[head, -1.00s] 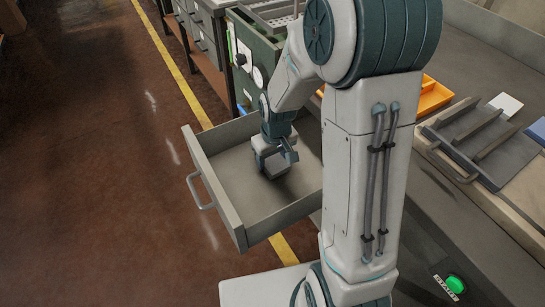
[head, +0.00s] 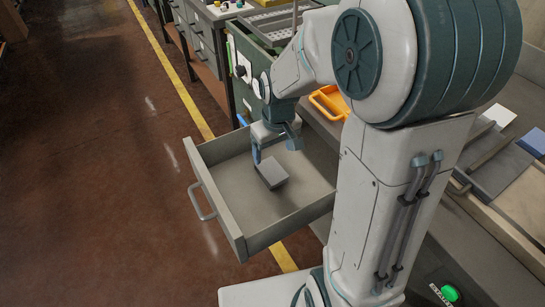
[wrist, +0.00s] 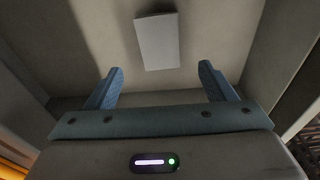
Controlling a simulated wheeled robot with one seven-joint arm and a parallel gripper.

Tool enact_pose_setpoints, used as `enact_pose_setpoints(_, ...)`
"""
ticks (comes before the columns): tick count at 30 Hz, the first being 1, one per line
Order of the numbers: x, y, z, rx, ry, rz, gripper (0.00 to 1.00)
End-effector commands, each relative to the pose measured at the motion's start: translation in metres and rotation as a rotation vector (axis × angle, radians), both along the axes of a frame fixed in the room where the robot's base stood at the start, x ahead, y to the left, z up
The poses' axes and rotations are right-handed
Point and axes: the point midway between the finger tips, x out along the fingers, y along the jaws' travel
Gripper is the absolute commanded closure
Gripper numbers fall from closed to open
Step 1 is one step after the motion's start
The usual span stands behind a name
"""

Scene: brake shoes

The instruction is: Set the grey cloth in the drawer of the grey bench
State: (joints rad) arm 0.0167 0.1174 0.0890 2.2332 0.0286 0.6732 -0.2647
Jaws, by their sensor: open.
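The grey cloth (head: 272,174) is a small folded grey block lying on the floor of the open drawer (head: 232,203). In the wrist view the cloth (wrist: 158,41) lies ahead of the fingertips, apart from both. My gripper (head: 273,147) hangs over the drawer, above and behind the cloth. Its two blue fingers stand wide apart with nothing between them, as the wrist view shows (wrist: 160,84). The drawer is pulled out of the grey bench, whose front is partly hidden by my arm.
An orange bin (head: 328,101) sits on the bench behind my arm. A white block (head: 499,115) and a blue block (head: 533,141) lie at the right. A green machine stands behind the drawer. Open floor lies to the left of the drawer.

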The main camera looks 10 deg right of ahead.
Motion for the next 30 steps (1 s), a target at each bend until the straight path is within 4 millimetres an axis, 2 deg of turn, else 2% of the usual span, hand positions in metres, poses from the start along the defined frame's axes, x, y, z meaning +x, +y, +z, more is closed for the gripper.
enact_pose_setpoints(1,0.0,0.0,0.01,0.0,-0.004,-0.001,0.24)
enact_pose_setpoints(3,-0.002,-0.001,0.018,0.0,-0.001,-0.001,0.24)
enact_pose_setpoints(7,-0.005,-0.002,0.027,0.0,-0.001,-0.004,0.24)
enact_pose_setpoints(10,-0.015,-0.005,0.037,-0.003,-0.007,-0.028,0.24)
enact_pose_setpoints(16,-0.066,-0.018,0.063,-0.004,-0.026,-0.141,0.24)
enact_pose_setpoints(21,-0.113,-0.028,0.076,0.004,-0.037,-0.246,0.24)
enact_pose_setpoints(25,-0.136,-0.031,0.079,0.012,-0.04,-0.297,0.24)
enact_pose_setpoints(30,-0.146,-0.033,0.08,0.015,-0.041,-0.321,0.24)
